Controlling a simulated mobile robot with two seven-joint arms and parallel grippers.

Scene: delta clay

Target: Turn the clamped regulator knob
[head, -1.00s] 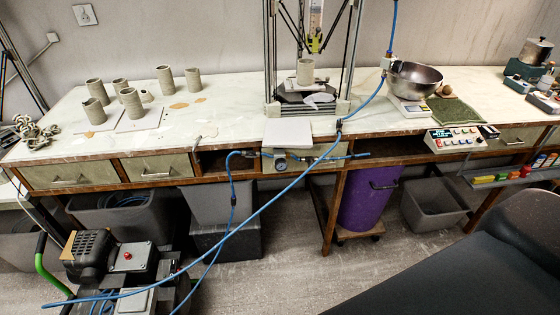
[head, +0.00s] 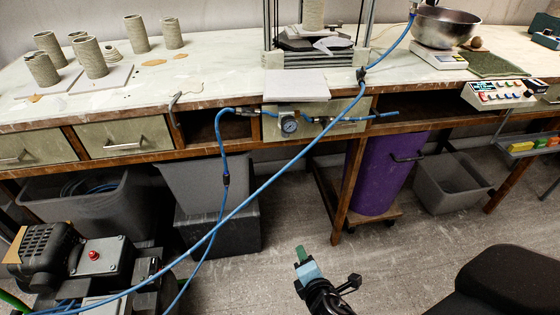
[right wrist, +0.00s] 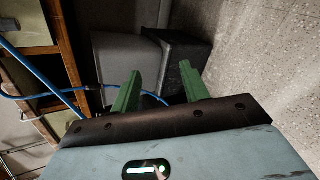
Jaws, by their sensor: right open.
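The regulator with its round dial gauge (head: 289,125) is fixed at the front of the bench, on a pale panel (head: 335,112) under the top, in line with blue air hose. Its knob is too small to make out clearly. My right gripper (head: 301,252) is low in front of the bench, well below the regulator and apart from it. In the right wrist view its two green fingers (right wrist: 160,75) are spread with nothing between them. The regulator cannot be made out in that view. My left gripper is not in view.
A blue hose (head: 270,180) runs diagonally across the front of the bench to the compressor (head: 95,258) at lower left. A purple bin (head: 378,175) and grey tubs (head: 450,183) stand under the bench. A dark chair (head: 505,280) is at lower right.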

